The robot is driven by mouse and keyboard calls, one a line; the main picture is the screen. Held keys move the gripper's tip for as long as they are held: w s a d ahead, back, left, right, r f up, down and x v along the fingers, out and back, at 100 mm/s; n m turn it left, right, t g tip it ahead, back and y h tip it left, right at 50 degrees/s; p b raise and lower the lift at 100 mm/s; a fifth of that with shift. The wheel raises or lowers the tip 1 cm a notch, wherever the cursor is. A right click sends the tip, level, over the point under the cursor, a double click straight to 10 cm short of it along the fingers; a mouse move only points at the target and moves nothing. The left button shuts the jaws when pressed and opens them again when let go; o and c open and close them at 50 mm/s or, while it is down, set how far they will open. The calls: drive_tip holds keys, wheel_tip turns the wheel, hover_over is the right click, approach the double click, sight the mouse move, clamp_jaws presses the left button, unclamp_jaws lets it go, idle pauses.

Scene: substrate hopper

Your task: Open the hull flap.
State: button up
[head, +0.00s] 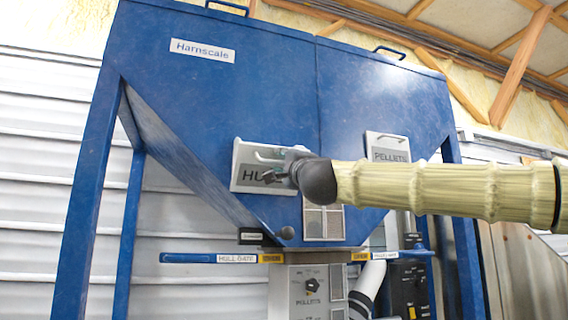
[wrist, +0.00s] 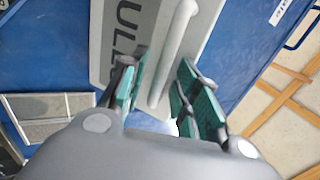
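The hull flap (head: 240,183) is a light grey panel with a dark "HULL" label on the sloped front of the blue hopper. It looks shut, flat against the hopper. In the wrist view the flap (wrist: 104,52) shows its pale bar handle (wrist: 174,50). My gripper (head: 271,167) is in front of the flap at its handle and hides part of the label. In the wrist view my gripper (wrist: 160,92) is open, its green-padded fingers on either side of the handle's near end. I cannot tell whether either pad touches the bar.
The pellets flap (head: 388,148) is to the right, partly behind my arm. Blue legs (head: 92,200) stand at the left.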

drive_tip(key=v, duration=1.1)
drive_tip(key=shift+s+d+f, duration=0.15)
drive_tip(key=shift+s+d, duration=0.05)
drive_tip(key=shift+s, duration=0.1)
drive_tip(key=shift+c, duration=0.2)
